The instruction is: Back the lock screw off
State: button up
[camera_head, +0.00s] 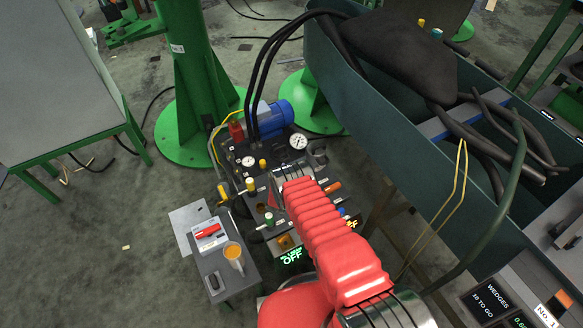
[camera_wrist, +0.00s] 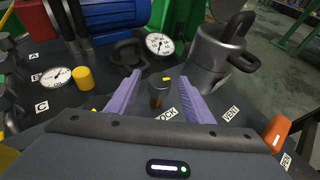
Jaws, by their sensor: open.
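The lock screw (camera_wrist: 156,95), a short dark brownish post, stands on the dark panel in the wrist view, just behind the LOCK label (camera_wrist: 166,115). My gripper (camera_wrist: 160,77) is open, its two purple fingers on the left and right of the screw. A gap shows on each side, so neither finger is seen touching it. A small yellow mark shows by the screw's top. In the head view my red-sleeved arm reaches over the panel (camera_head: 257,183) and hides the lock screw.
A grey cylinder with a black handle (camera_wrist: 218,58) stands close to the right finger. Beyond the fingers are a round gauge (camera_wrist: 159,44) and a blue motor (camera_wrist: 113,20). A yellow knob (camera_wrist: 84,78) and another gauge (camera_wrist: 57,77) are at left; an orange handle (camera_wrist: 277,132) is at right.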

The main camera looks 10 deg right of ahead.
jog(key=shift+x, duration=1.1)
jog(key=shift+c, duration=0.6)
jog(key=c, duration=0.9)
